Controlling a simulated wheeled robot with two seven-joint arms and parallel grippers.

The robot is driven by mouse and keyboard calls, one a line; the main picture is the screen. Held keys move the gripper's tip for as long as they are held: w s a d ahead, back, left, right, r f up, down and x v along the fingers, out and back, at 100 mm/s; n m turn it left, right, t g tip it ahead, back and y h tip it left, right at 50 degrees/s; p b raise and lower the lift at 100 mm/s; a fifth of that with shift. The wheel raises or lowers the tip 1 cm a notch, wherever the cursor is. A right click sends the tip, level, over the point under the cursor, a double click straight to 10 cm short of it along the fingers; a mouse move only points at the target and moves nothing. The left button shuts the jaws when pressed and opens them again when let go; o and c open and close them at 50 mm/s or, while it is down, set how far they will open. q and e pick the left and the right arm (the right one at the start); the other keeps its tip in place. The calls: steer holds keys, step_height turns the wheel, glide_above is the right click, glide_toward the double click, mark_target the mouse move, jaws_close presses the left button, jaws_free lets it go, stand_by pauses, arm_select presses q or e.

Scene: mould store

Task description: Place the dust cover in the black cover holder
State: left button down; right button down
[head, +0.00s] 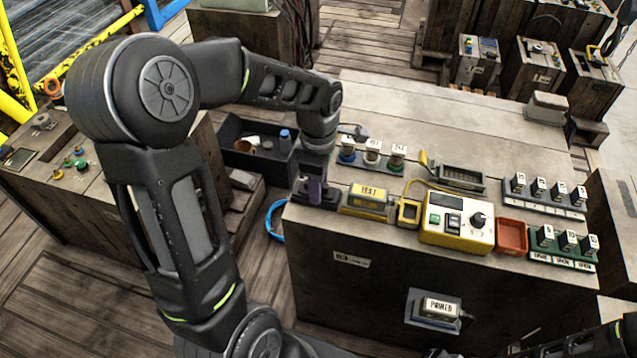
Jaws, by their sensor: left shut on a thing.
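My left gripper (315,182) points down at the left end of the wooden bench top. A low black holder (301,196) lies around or just under the gripper tip at the bench's left corner. The fingers and wrist hide much of both. I cannot tell whether the cover touches the holder or is inside it. Only dark arm parts of mine show at the lower right; my right gripper does not show.
Right of the holder stand a yellow labelled block (366,199), a small yellow frame (408,212), a yellow control box (457,222) and a red tray (512,237). Several capped jars (372,152) stand behind. A black bin (232,132) is left of the bench. The bench's back is mostly clear.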

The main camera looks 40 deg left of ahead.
arm_select(q)
steer(key=c, duration=0.8)
jaws_free()
steer(key=shift+o, duration=0.7)
steer(key=shift+o, duration=1.4)
steer(key=shift+r, duration=0.15)
steer(key=shift+r+p, duration=2.7)
steer(key=shift+r, duration=0.95)
steer(key=shift+f, duration=0.1)
